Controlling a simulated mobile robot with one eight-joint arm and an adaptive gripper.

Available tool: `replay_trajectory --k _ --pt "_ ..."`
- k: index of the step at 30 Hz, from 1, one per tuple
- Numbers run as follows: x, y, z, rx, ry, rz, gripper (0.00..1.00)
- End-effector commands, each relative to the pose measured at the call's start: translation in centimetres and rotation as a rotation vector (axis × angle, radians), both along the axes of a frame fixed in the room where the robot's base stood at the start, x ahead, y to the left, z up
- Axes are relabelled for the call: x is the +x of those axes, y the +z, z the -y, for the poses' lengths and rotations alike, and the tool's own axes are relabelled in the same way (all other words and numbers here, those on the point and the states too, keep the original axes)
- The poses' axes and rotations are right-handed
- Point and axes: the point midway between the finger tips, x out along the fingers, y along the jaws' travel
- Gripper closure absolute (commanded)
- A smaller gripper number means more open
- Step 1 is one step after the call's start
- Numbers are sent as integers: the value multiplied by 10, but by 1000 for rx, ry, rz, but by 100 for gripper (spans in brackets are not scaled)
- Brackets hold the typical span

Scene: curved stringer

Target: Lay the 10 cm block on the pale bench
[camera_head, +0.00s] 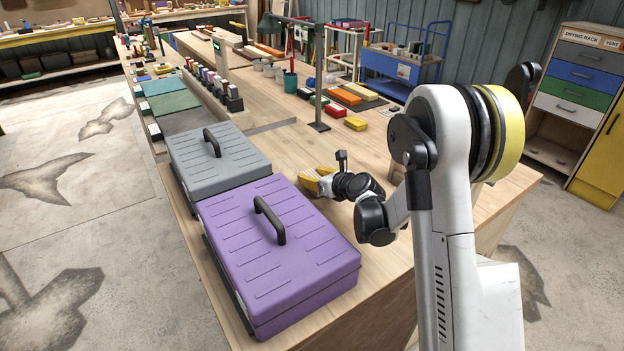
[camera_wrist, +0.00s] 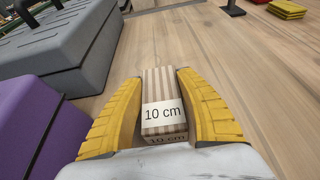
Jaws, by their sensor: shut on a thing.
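The 10 cm block (camera_wrist: 158,84) has beige and brown stripes and a white label reading "10 cm". In the wrist view my gripper (camera_wrist: 160,74) is shut on it, with a yellow finger along each side. In the head view my gripper (camera_head: 318,181) is low over the pale wooden bench (camera_head: 290,150), right of the two cases. I cannot make out the block there. The bench's wood grain (camera_wrist: 235,70) shows beyond and right of the block. I cannot tell whether the block touches the bench.
A purple case (camera_head: 300,262) and a grey case (camera_head: 218,165) stand close on the left. Bare bench lies between my gripper and these blocks.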

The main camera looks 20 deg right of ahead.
Motion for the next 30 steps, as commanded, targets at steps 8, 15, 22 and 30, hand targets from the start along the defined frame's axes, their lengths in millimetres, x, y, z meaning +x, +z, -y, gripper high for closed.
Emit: replay_trajectory --k 8,15,22,30 --pt "0 -1 0 0 0 0 39" --pt "0 -1 0 0 0 0 37" --pt "-11 8 4 1 -1 0 37" --pt "-64 32 21 0 -2 -1 37"
